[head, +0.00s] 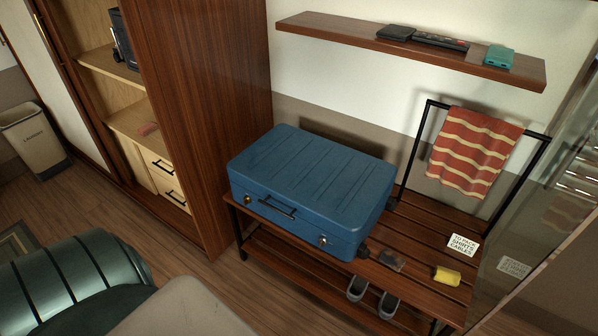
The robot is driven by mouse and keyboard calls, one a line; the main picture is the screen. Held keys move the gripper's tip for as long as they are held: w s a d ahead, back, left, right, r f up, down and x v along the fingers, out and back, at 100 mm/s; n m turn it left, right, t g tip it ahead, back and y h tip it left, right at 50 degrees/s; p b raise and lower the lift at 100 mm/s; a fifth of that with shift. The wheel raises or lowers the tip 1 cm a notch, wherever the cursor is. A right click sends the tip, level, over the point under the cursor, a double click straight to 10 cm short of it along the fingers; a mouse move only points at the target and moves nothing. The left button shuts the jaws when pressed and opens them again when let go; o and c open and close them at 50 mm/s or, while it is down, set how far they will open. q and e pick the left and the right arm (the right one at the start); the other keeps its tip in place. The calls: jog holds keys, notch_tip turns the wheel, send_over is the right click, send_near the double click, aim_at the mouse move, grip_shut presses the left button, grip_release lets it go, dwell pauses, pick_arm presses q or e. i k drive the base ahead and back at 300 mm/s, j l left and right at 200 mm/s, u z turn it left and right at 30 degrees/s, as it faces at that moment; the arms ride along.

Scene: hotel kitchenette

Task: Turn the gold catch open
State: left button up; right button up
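A blue hard-shell suitcase (310,180) lies flat and closed on a slatted wooden luggage bench. Its front side has a dark handle between two small metal catches. The left catch (247,199) is near the front left corner. Neither of my grippers is in view.
The bench (425,237) carries a white card (463,246), a yellow item (447,275) and a dark item (391,260). Grey shoes (357,288) sit below. A wall shelf (420,52) overhangs behind. A dark green rounded seat (80,280) is at lower left.

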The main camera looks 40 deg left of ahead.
aim_at(247, 200)
jog(key=j+z, duration=0.1)
jog(key=j, duration=0.5)
jog(key=k+j+z, duration=0.1)
jog(key=j, duration=0.5)
jog(key=k+j+z, duration=0.1)
jog(key=j, duration=0.5)
jog(key=k+j+z, duration=0.15)
jog(key=j, duration=0.45)
jog(key=k+j+z, duration=0.1)
jog(key=j, duration=0.5)
jog(key=k+j+z, duration=0.1)
jog(key=k+j, duration=0.15)
jog(key=j, duration=0.3)
jog(key=k+j+z, duration=0.1)
jog(key=j, duration=0.45)
jog(key=k+j+z, duration=0.1)
jog(key=k+j, duration=0.2)
jog(key=j, duration=0.2)
